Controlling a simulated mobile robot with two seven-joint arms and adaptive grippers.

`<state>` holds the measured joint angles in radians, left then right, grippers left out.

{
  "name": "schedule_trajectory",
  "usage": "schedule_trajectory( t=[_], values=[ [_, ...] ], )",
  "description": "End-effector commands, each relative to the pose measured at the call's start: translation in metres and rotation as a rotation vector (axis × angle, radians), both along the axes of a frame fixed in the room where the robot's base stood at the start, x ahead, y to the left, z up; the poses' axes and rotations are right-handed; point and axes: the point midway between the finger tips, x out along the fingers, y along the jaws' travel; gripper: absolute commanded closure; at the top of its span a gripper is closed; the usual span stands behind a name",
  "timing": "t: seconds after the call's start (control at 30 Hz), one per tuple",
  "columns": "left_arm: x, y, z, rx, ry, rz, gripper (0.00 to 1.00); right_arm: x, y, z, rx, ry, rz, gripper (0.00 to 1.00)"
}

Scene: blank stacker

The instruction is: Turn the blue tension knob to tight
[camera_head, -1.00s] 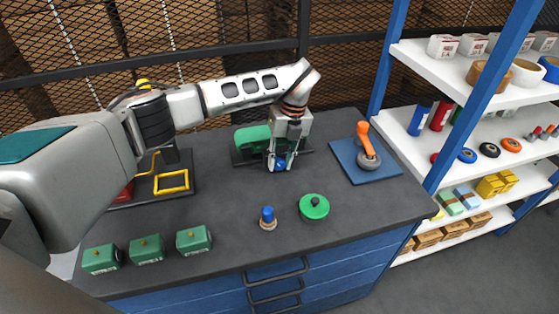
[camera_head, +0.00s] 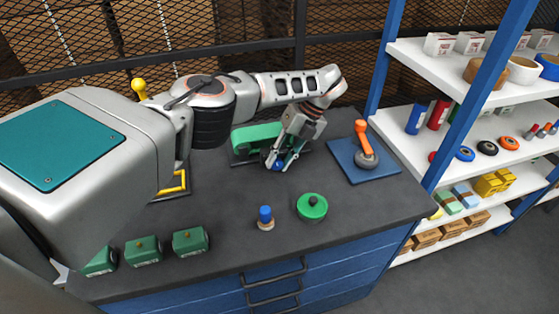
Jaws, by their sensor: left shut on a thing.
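The blue tension knob (camera_head: 278,166) shows as a small blue patch between my left gripper's fingertips, at the front of a green machine. My left gripper (camera_head: 281,163) is shut on this knob, with its arm coming in from the left and tilted down to it. The green machine (camera_head: 258,136) sits on a dark base at the back of the bench, partly hidden by the gripper. The knob's pointer and any marks around it are hidden or too small to read. My right gripper is not in view.
On the grey bench (camera_head: 370,214) stand a blue-topped peg (camera_head: 265,215), a round green lid-like piece (camera_head: 312,208) and several green blocks (camera_head: 189,240). A blue mat (camera_head: 383,171) holds an orange-handled tool (camera_head: 363,141). White shelves (camera_head: 480,127) stand at right.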

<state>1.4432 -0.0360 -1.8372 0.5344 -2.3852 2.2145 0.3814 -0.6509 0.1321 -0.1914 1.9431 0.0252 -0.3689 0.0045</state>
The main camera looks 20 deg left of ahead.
Motion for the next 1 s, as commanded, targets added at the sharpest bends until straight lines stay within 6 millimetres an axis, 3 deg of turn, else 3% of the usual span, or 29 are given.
schedule_trajectory(
  t=[0.43, 0.47, 0.5, 0.53, 1.0],
  values=[
    [-0.0007, -0.0004, -0.0007, 0.003, 0.004, -0.001, 0.96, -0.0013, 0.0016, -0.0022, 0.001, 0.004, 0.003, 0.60],
    [-0.0006, -0.0005, -0.0007, 0.003, 0.004, -0.001, 0.72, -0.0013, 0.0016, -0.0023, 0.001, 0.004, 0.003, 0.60],
    [-0.0006, -0.0005, -0.0008, 0.003, 0.004, -0.001, 0.61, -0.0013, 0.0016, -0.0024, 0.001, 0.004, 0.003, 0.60],
    [-0.0006, -0.0005, -0.0008, 0.003, 0.004, -0.001, 0.57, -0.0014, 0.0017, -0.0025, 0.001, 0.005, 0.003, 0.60],
    [-0.0006, 0.0007, -0.0003, -0.007, -0.001, 0.000, 0.57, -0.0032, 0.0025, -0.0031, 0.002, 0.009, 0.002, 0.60]
  ],
)
